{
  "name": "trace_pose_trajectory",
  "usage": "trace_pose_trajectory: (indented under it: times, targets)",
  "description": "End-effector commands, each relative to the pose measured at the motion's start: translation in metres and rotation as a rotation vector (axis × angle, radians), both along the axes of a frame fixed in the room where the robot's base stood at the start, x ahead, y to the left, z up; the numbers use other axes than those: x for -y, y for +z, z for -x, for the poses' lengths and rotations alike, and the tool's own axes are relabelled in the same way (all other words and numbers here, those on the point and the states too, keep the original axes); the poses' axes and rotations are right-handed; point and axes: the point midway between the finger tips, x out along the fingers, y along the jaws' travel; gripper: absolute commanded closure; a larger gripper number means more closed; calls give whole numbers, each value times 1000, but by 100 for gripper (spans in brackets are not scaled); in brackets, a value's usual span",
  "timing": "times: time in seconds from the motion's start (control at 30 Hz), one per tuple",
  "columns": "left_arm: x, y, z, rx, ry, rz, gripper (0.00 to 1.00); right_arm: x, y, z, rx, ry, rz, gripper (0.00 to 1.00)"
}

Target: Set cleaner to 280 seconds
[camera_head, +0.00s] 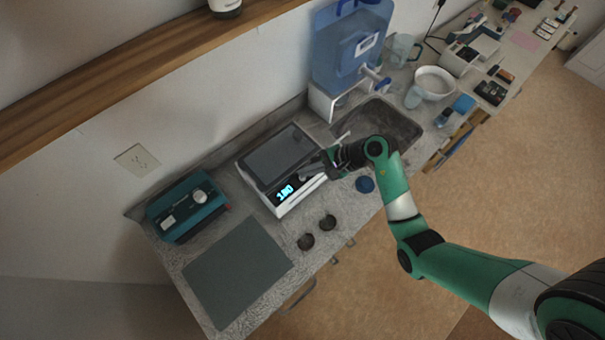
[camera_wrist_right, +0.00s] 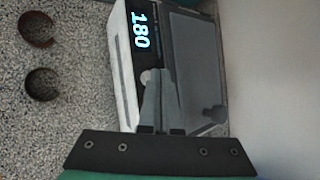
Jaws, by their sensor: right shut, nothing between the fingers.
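The cleaner (camera_head: 278,165) is a white box with a dark grey lid and a black front panel, standing on the counter. Its lit display (camera_head: 286,191) reads 180; the same digits show sideways in the right wrist view (camera_wrist_right: 141,30). My right gripper (camera_head: 305,173) is shut and empty, at the right part of the front panel. In the right wrist view, the shut fingertips (camera_wrist_right: 155,78) lie over the panel beside a round light button (camera_wrist_right: 147,77), which they partly hide. I cannot tell whether they touch it. My left gripper is not in view.
Two dark rings (camera_head: 327,222) lie on the counter in front of the cleaner. A teal device (camera_head: 187,207) and a grey mat (camera_head: 237,275) are to the left. A sink (camera_head: 395,130) and a blue water dispenser (camera_head: 350,50) are to the right. A wooden shelf (camera_head: 120,82) runs above.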

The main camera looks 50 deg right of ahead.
Motion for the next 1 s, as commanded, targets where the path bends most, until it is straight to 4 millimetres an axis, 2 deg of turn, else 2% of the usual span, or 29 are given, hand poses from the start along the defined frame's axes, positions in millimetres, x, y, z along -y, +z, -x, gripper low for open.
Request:
trace_pose_trajectory:
  times: [1.0]
  targets:
    - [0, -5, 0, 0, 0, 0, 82, 0, -8, 0, 0, 0, 0, 100]
